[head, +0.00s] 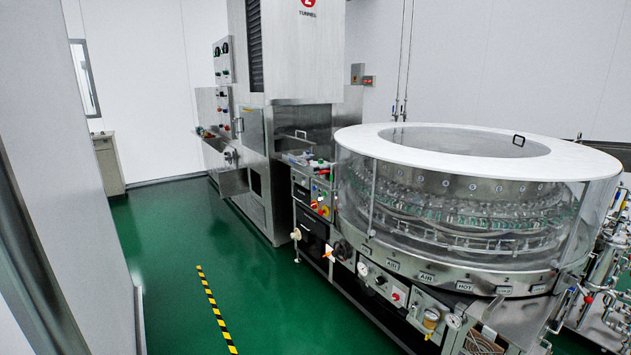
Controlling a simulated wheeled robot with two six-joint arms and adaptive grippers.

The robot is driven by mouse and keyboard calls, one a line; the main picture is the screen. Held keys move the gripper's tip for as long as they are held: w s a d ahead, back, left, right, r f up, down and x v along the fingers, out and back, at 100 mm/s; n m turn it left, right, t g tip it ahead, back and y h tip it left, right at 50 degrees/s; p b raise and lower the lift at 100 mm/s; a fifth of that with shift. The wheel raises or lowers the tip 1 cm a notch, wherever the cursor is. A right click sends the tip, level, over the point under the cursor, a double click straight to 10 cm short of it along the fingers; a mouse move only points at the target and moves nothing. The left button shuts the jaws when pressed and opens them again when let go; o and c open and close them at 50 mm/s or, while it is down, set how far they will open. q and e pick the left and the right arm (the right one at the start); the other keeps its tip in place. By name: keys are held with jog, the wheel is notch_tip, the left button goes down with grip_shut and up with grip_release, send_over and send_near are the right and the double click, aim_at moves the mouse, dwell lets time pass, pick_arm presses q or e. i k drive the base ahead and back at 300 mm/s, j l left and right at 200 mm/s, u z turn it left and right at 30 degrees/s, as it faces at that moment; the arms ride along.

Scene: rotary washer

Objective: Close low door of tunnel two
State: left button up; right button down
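The tunnel two machine (285,75) is a tall steel cabinet left of centre, with a red round sign (308,3) above the word TUNNEL. On its left-facing side, a low metal door (234,183) stands open, swung out from the cabinet towards the left. A dark opening (256,184) shows just right of it. Above the low door, another steel door panel (252,132) has a handle; I cannot tell if it is fully shut. Neither of my grippers is in view.
The large round washer (400,180) with a white ring top fills the right. Its control boxes (318,192) adjoin the tunnel. Green floor (175,245) is free before the low door, with a yellow-black strip (215,308). A pale wall (75,180) stands close on the left.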

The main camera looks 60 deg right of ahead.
aim_at(233, 183)
jog(key=l+z, duration=0.15)
jog(key=z, duration=1.95)
jog(key=i+j+u, duration=0.3)
jog(key=i, duration=0.35)
jog(key=i+j+u, duration=0.1)
jog(key=i+u, duration=0.25)
jog(key=i, duration=0.35)
jog(key=i+l+u, duration=0.1)
jog(key=i+u, duration=0.2)
jog(key=i, duration=0.35)
jog(key=i+l+u, duration=0.3)
jog(key=i, duration=3.75)
jog(key=i+j+u, duration=0.2)
jog(key=i, duration=0.5)
jog(key=i+u, duration=0.15)
jog(key=i, duration=0.55)
jog(key=i+l+u, duration=0.2)
jog(key=i, duration=0.55)
jog(key=i+l+u, duration=0.15)
jog(key=i, duration=0.55)
jog(key=i+j+z, duration=0.1)
jog(key=z, duration=1.85)
jog(key=j+z, duration=0.1)
jog(key=z, duration=2.1)
jog(key=j, duration=0.1)
